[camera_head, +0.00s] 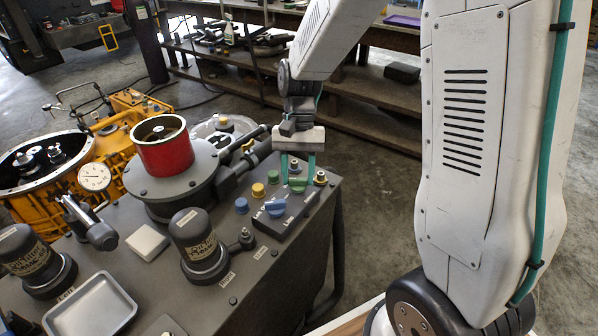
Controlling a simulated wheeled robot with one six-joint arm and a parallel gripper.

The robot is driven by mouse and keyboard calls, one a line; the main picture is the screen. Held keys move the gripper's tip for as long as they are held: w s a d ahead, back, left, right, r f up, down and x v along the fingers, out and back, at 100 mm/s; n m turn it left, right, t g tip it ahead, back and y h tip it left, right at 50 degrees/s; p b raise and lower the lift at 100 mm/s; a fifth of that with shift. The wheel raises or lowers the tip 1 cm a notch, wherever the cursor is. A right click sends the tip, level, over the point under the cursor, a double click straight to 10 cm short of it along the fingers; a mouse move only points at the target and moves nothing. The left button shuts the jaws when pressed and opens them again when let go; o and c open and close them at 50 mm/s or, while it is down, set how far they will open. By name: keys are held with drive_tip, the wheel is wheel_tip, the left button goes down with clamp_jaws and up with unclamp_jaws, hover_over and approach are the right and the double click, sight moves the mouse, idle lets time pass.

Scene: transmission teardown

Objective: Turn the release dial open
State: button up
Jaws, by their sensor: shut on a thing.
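My gripper (298,176) points straight down over the right end of the grey bench. Its two teal fingers are on either side of a green dial (298,187) and shut on it. The fingers partly hide the dial, so I cannot read its turned angle. A blue knob (275,208) sits on a dark plate (290,224) just in front and to the left. The plate's label is too small to read.
A red cylinder (164,147), a dark capped canister (197,243) and an empty grey tray (90,306) are farther left. Open floor lies right of the bench.

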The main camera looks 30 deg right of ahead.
drive_tip(key=n+h, duration=0.1)
drive_tip(key=n, duration=0.2)
drive_tip(key=shift+w+a+n, duration=0.1)
drive_tip(key=shift+n, duration=0.2)
drive_tip(key=shift+a+n+h, duration=0.1)
drive_tip(key=shift+n+h, duration=0.8)
drive_tip(key=shift+n, duration=1)
drive_tip(key=o, duration=1)
drive_tip(key=v, duration=0.8)
drive_tip(key=shift+w+f, duration=0.1)
